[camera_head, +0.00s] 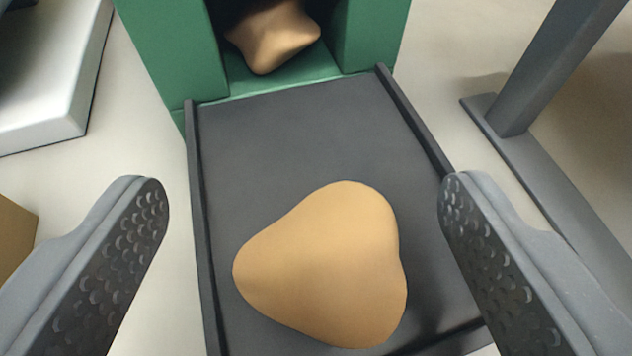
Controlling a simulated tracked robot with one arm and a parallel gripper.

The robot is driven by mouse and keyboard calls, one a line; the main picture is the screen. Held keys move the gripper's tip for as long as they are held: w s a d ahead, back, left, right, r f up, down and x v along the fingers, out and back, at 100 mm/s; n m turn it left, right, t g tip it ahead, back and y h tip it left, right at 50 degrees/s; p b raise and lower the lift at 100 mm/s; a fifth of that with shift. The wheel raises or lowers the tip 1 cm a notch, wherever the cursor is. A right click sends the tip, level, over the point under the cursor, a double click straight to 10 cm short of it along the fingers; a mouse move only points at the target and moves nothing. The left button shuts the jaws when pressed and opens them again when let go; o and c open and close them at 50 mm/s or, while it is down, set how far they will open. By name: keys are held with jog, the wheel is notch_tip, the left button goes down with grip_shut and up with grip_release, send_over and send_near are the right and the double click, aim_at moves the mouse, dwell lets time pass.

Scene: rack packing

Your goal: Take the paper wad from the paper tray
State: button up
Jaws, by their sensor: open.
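A tan, rounded, lumpy paper wad (325,265) lies on the dark grey paper tray (290,140), towards its near end. The tray has raised side rims and slopes out from a green housing. A second tan wad (275,37) sits in the opening of the green housing at the top, partly cut off by the picture edge. My gripper (305,195) is open and empty. Its two textured fingers are on either side of the nearer wad, with a gap to it on both sides.
The green housing (165,50) stands at the far end of the tray. A grey metal post with a flat foot (515,130) stands at the right. A white block (50,85) is at the upper left, and a brown box edge (15,235) shows at the left. Pale floor lies between.

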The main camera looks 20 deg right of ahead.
aim_at(306, 186)
jog(key=shift+x, duration=1.6)
jog(key=shift+d, duration=0.1)
jog(key=c, duration=1)
jog(key=shift+c, duration=0.2)
